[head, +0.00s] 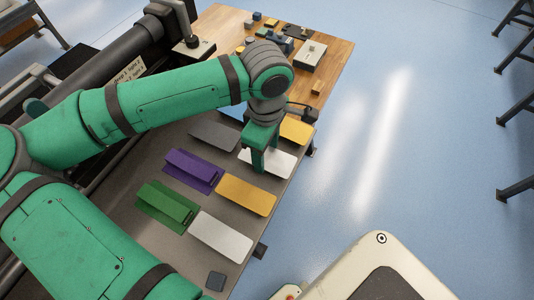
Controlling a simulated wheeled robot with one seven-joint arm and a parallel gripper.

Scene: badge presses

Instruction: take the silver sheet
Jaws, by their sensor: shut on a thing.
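My gripper (258,166) points down over the table at a pale, whitish-silver sheet (281,164). It is shut on that sheet; the fingers hide part of the sheet's left side, and I cannot tell whether the sheet is clear of the table. Another pale silver sheet (220,236) lies at the near end of the table, apart from my gripper. A darker grey sheet (213,135) lies to the left of my gripper.
A blue sheet (230,110) is partly hidden by my arm. A wooden surface (335,60) beyond holds small parts.

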